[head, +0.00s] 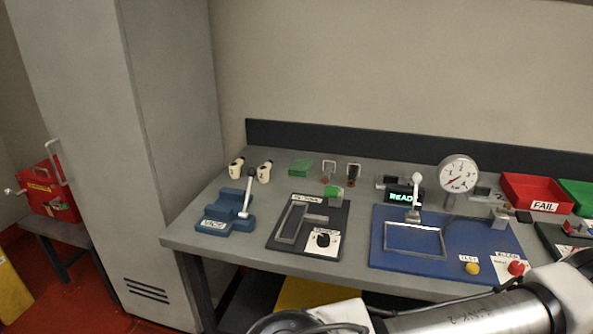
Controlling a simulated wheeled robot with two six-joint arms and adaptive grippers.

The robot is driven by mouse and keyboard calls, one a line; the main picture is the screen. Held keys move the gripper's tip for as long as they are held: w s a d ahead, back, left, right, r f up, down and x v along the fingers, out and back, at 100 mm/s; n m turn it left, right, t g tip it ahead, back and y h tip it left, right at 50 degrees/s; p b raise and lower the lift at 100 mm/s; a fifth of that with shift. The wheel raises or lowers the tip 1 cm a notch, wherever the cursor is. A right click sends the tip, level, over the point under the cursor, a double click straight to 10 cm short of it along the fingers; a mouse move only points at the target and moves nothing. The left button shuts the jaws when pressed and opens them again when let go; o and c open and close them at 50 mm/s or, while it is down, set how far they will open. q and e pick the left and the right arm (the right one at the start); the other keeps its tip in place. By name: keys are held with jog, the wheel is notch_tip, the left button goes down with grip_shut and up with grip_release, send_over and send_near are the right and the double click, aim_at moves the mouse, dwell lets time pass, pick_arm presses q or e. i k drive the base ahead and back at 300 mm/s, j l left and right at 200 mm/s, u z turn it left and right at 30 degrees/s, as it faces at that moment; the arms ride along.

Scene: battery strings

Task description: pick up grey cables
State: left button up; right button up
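I cannot make out any grey cables in the head view. A grey workbench (210,242) stands against the wall, with fixtures and small parts on it. One of my arms reaches in from the lower right, along the bottom edge of the picture. No fingertips of either gripper show.
On the bench are a blue lever fixture (222,222), a dark plate (283,230), a blue plate (385,253), a dial gauge (458,174) and a red FAIL bin (528,190). A tall grey cabinet (160,130) and a red box (48,190) stand left.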

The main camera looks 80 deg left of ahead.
aim_at(328, 169)
jog(key=u, duration=2.45)
